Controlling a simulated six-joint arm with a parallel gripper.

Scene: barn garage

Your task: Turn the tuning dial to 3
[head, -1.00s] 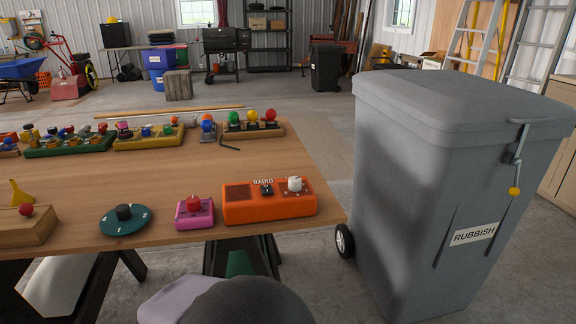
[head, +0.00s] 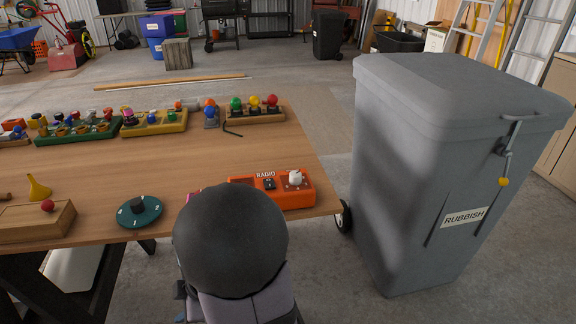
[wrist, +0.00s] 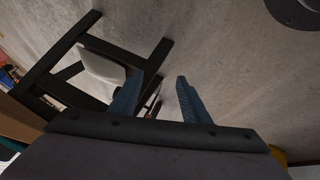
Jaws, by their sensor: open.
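The orange radio box (head: 301,198) lies near the right front corner of the table in the head view, labelled RADIO. A white knob (head: 295,177) stands on its right part, with a black knob (head: 269,184) to the left of it. I cannot read the dial's setting. My arm covers the radio's left part in the head view. My gripper (wrist: 155,97) shows in the wrist view, with two blue fingers apart and nothing between them. It points at the floor and table legs, away from the radio. The radio is not in the wrist view.
The wooden table (head: 100,180) holds a teal disc with a black knob (head: 139,211), a wooden box with a red ball (head: 38,222), a yellow funnel (head: 38,188) and several knob boards along the back. A grey rubbish bin (head: 440,180) stands right of the table.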

